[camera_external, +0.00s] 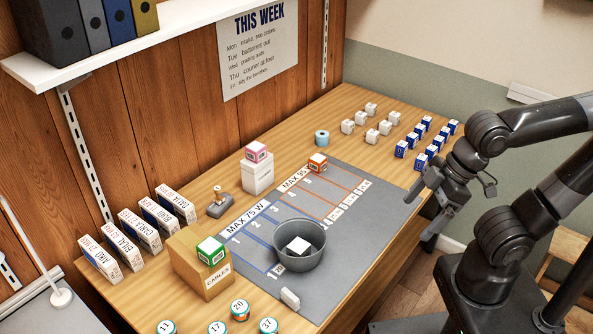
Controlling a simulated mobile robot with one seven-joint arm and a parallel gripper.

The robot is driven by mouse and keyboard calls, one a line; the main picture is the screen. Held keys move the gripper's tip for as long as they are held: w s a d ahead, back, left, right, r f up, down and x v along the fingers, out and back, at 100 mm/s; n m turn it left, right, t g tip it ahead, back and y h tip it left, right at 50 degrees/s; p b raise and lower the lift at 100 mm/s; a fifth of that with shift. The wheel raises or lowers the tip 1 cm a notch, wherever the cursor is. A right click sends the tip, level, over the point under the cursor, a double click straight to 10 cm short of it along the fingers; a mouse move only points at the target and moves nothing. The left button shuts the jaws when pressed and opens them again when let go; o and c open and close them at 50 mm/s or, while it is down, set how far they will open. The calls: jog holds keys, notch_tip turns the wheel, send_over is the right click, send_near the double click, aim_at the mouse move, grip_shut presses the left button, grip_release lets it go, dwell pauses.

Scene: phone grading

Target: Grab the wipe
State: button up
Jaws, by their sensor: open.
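No object in view is clearly marked as a wipe. A white block-like piece (299,245) lies inside a round grey bowl (314,262) on the grey mat. A small white piece (290,298) lies at the mat's near edge; I cannot tell whether either is the wipe. My gripper (421,210) is open and empty, above the table's right edge, well to the right of the bowl and apart from everything.
The grey mat (365,210) has printed lanes and an orange box (318,163). White cubes (371,136) and blue boxes (421,160) stand at the back right. Numbered tins (240,310) stand in front.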

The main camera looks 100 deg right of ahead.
jog(key=shift+c, duration=1.1)
